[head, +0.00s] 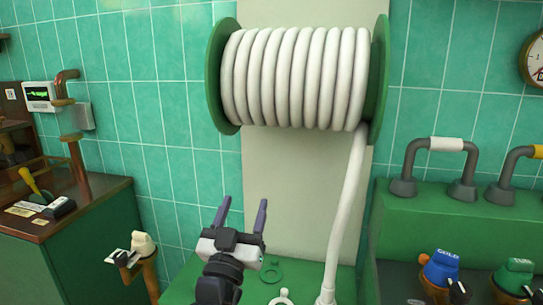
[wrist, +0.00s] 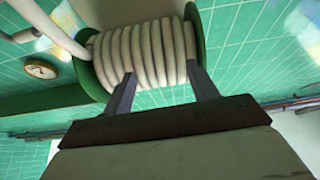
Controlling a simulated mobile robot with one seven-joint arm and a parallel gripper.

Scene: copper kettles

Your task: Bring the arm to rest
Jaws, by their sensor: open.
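My gripper (head: 241,218) is open and empty, pointing upward in front of the wall below the hose reel. Its two dark fingers stand apart with nothing between them. In the wrist view my gripper (wrist: 165,90) shows its fingers spread, with the hose reel seen beyond them. I cannot tell how far the fingertips are from the reel.
A white hose on a green reel (head: 297,78) hangs on the tiled wall, its free end running down. A green bench (head: 470,215) with grey-footed handles stands at right. A wooden-topped cabinet (head: 95,205) stands at left. A cream-handled valve (head: 142,244) is left of my gripper.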

